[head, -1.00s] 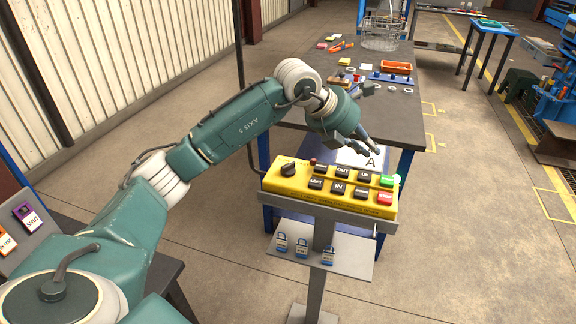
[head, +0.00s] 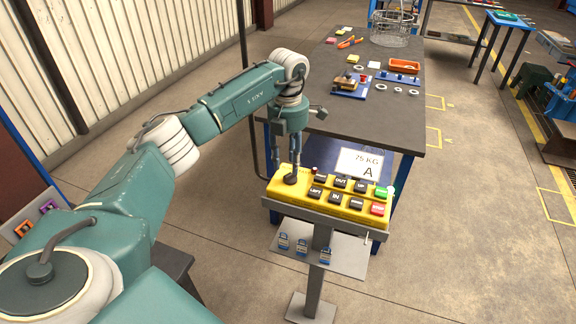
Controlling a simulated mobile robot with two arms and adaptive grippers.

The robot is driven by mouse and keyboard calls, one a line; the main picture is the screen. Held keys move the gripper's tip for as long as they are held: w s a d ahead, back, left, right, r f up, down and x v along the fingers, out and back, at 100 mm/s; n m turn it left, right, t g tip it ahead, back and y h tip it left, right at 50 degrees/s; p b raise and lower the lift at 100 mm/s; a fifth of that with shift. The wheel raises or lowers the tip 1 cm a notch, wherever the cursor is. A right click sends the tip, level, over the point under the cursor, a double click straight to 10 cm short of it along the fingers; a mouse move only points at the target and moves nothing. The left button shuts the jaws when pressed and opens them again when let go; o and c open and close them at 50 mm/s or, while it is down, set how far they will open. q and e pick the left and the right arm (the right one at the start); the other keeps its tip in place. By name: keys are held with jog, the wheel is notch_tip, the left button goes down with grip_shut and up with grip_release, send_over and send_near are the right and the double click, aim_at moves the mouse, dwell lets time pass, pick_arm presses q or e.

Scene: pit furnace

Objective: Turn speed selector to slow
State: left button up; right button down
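The yellow control box (head: 328,196) stands on a grey pedestal, with labelled push buttons in two rows. The black rotary knob (head: 291,180), the speed selector, is at the box's left end; its marks are too small to read. My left gripper (head: 286,170) points down over this end, its two fingers apart, with the tips close around or just behind the knob. I cannot tell whether they touch it. The fingers partly hide the knob's far side. My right gripper is not in view.
A green button (head: 381,192) and a red button (head: 377,209) are at the box's right end. Padlocks (head: 301,247) hang on the shelf below. Behind is a dark workbench (head: 330,115) with an orange tray (head: 404,67), a wire basket (head: 390,28) and a "75 KG A" sign (head: 360,164).

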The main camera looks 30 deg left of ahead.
aim_at(289, 174)
pick_arm(q)
notch_tip(289, 174, down, 3)
jog(key=shift+f+p, duration=0.1)
jog(key=shift+p, duration=0.3)
jog(key=shift+f, duration=0.3)
grip_shut()
jog(key=n, duration=0.6)
jog(key=shift+s+d+r, duration=0.1)
jog(key=shift+d, duration=0.05)
jog(key=n, duration=0.5)
jog(key=shift+d+n, duration=0.15)
jog(key=shift+n, duration=0.25)
